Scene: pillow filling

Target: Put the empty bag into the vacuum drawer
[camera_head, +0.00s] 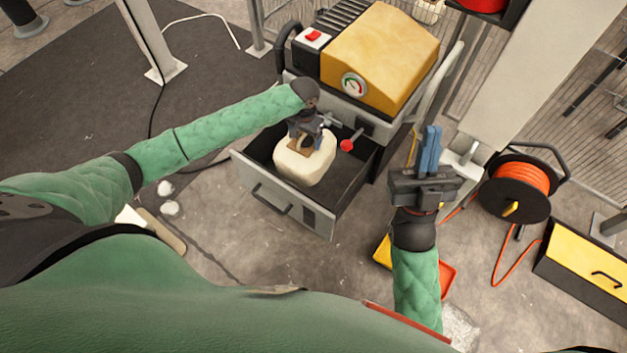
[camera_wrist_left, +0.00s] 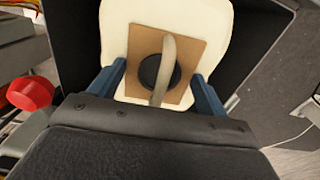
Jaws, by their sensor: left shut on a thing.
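The cream-white bag (camera_head: 304,165) is inside the open vacuum drawer (camera_head: 318,218), between its dark walls; I cannot tell whether it rests on the drawer floor. A brown square patch with a black round disc (camera_wrist_left: 149,73) and a pale curved strip shows on the bag (camera_wrist_left: 112,22) in the left wrist view. My left gripper (camera_head: 304,143) is shut on the bag from above, its blue fingers on either side of the patch. My right gripper (camera_head: 431,150) is to the right of the drawer, with its blue fingers together and nothing visible between them.
The machine with a yellow cover (camera_head: 375,60) and a gauge (camera_head: 354,85) stands behind the drawer. A red knob (camera_head: 346,146) sits near the drawer's back right. An orange cable reel (camera_head: 515,187) and a yellow-topped box (camera_head: 590,255) stand at the right. The floor left of the drawer is mostly clear.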

